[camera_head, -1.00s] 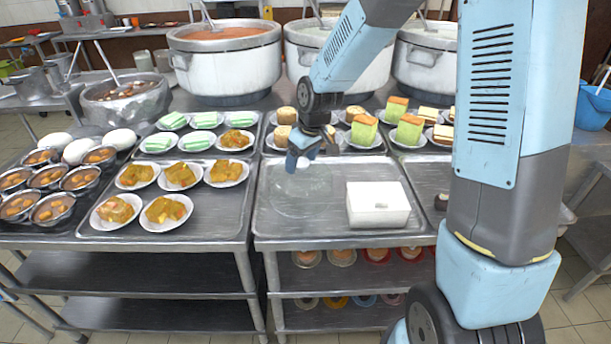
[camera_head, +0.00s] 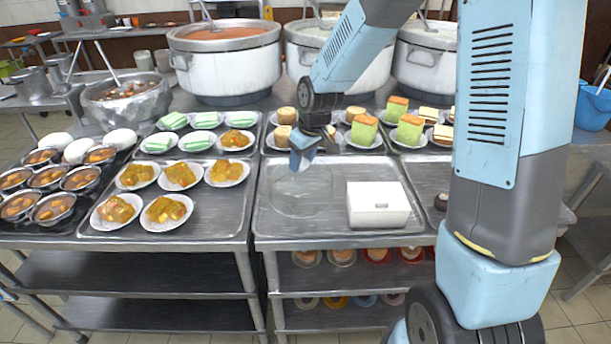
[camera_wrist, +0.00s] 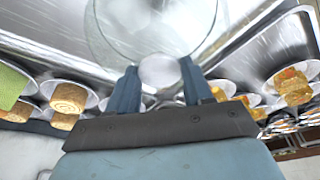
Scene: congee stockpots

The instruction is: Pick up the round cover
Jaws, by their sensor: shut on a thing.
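The round cover (camera_head: 300,203) is a clear, see-through dome on the metal tray, left of a white box. In the wrist view the clear cover (camera_wrist: 150,50) fills the top middle, and its pale round knob (camera_wrist: 159,72) sits between my two fingers. My gripper (camera_head: 300,165) is over the cover's top, and in the wrist view my gripper (camera_wrist: 158,85) is shut on the knob. The cover appears to rest on the tray; I cannot tell whether it is slightly raised.
The white box (camera_head: 378,204) stands right of the cover on the same tray (camera_head: 330,226). Plates of cake (camera_head: 365,130) stand behind it, and plates of yellow food (camera_head: 165,211) to the left. Large stockpots (camera_head: 225,65) stand at the back.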

